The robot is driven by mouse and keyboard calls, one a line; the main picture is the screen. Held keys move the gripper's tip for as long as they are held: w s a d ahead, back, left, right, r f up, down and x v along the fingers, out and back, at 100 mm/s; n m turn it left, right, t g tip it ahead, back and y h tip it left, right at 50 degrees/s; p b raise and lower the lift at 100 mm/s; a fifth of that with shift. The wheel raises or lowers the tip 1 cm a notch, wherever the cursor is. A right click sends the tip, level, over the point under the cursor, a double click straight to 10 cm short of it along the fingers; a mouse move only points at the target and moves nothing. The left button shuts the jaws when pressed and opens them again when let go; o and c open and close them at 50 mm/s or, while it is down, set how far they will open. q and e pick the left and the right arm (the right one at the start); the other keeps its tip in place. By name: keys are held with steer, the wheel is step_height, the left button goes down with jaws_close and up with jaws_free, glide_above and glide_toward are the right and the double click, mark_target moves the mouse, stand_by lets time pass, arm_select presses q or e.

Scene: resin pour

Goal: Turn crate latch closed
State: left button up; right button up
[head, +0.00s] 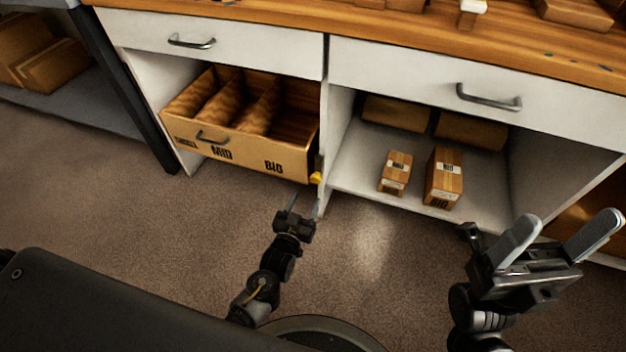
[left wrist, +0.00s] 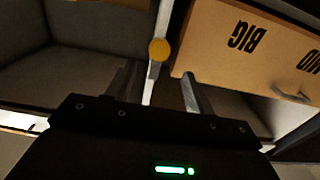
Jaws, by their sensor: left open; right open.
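The wooden crate (head: 246,160), marked MID and BIG, sits in the left bay under the worktop with its front showing. A yellow latch (head: 316,178) is on the cabinet post at the crate's right front edge. In the left wrist view the latch (left wrist: 159,50) is a round yellow knob beside the crate front (left wrist: 235,45), which appears upside down. My left gripper (head: 305,207) is open and empty, just below the latch and apart from it. Its fingers (left wrist: 160,88) lie on either side of the latch's line in the wrist view. My right gripper (head: 566,236) is open and empty at the lower right.
White drawers with metal handles (head: 192,42) (head: 490,98) are above the bays. Small boxes (head: 396,173) (head: 444,178) stand on the right bay's shelf (head: 352,165). A dark post (head: 125,90) stands at left. Carpet before the cabinet is clear.

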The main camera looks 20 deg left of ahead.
mark_target(315, 181)
arm_select(q)
steer(key=w+b, duration=0.1)
steer(key=w, duration=0.2)
steer(key=w+b, duration=0.1)
steer(key=w, duration=0.1)
steer(key=w+b, duration=0.1)
steer(key=w, duration=0.2)
steer(key=shift+w+d+f, duration=0.15)
steer(key=shift+w+d, duration=0.2)
steer(key=shift+w, duration=0.45)
